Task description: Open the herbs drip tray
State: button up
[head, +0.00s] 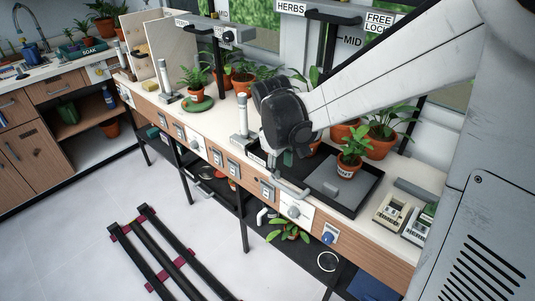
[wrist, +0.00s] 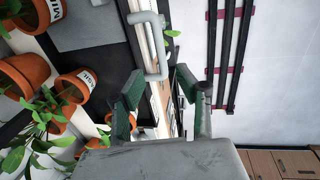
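The HERBS sign (head: 291,6) hangs above the right part of the bench. Below it a black tray (head: 372,192) with a grey panel (head: 338,184) lies on the bench top; it also shows in the wrist view (wrist: 112,60). A pale grey bar handle (head: 289,189) sticks out at the bench's front edge by this tray. In the wrist view the handle (wrist: 151,45) lies just beyond my fingertips. My gripper (wrist: 160,92) has its green fingers apart, with nothing between them. In the head view my gripper (head: 288,158) is above the front edge, its fingers mostly hidden.
A potted plant (head: 352,157) stands on the black tray, with more pots (head: 382,138) behind. A grey upright cylinder (head: 242,116) stands left of my gripper. White panels with knobs (head: 293,211) line the bench front. Black rails (head: 165,255) lie on the open floor.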

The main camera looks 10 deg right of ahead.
aim_at(284, 187)
jog(key=f, duration=0.3)
jog(key=d+f+b, duration=0.1)
jog(key=f, duration=0.2)
jog(key=w+f, duration=0.1)
jog(key=f, duration=0.2)
jog(key=shift+d+f, duration=0.25)
jog(key=shift+f, duration=0.1)
jog(key=shift+c, duration=0.2)
grip_shut()
